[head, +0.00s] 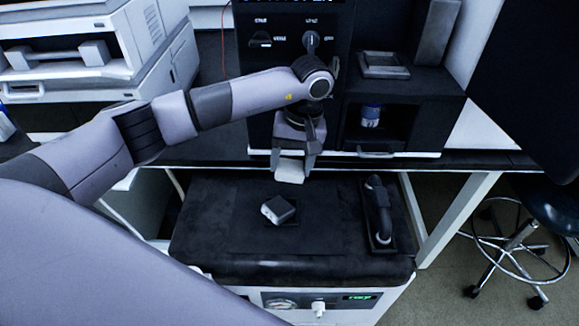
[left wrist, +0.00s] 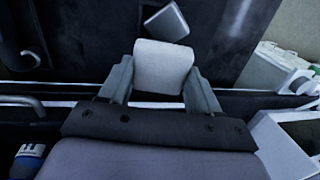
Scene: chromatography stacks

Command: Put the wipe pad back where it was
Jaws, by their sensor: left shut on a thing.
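A white, block-shaped wipe pad (head: 289,170) is held between the two fingers of my left gripper (head: 292,163). The gripper points down in front of the dark instrument, at the back edge of the black-topped cart. In the left wrist view the pad (left wrist: 163,66) fills the space between the fingers of the left gripper (left wrist: 160,85). The pad appears to be above the cart top; its exact height is hard to tell. My right gripper is not in view.
A small grey-and-white block (head: 279,209) lies on a dark square on the cart top (head: 215,225). A black handled tool (head: 379,210) lies at the cart's right. A blue-and-white container (head: 370,115) stands in the instrument's bay. The cart's left side is clear.

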